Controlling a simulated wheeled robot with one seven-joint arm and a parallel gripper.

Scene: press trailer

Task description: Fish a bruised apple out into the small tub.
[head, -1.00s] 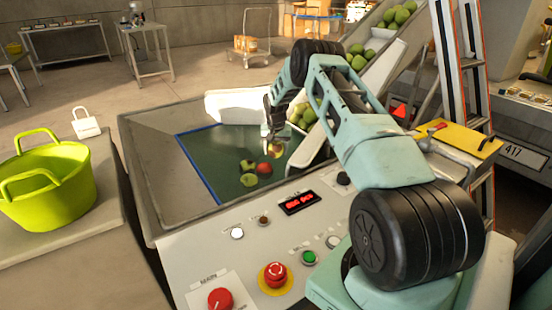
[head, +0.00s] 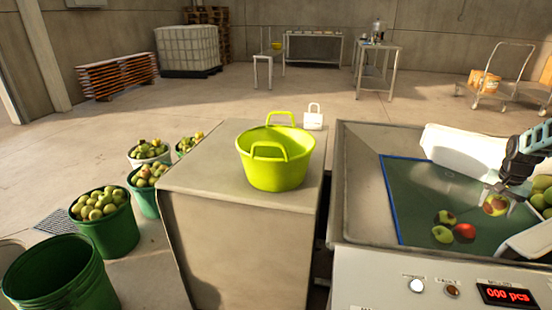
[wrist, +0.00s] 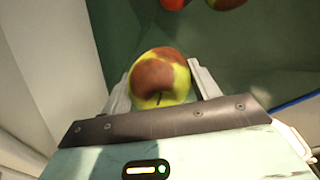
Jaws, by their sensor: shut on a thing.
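My gripper (head: 499,192) is shut on a red and yellow-green apple (head: 495,205) above the dark green bed of the metal basin. The wrist view shows this apple (wrist: 160,78) between the two pale fingers, with a brownish patch on its upper side. Several other apples lie in the basin: a red one (head: 464,231), a green one (head: 442,234) and a green-red one (head: 445,217). The small tub (head: 276,165) is lime green with two handles. It stands upright on a grey block (head: 235,245) left of the basin, and no apple shows in it.
The basin's metal rim (head: 362,190) stands between the apple and the tub. A white guard (head: 465,148) and a pale chute edge (head: 530,240) flank my gripper. A white tag-like object (head: 313,118) stands behind the tub. Green buckets of apples (head: 105,222) stand on the floor at left.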

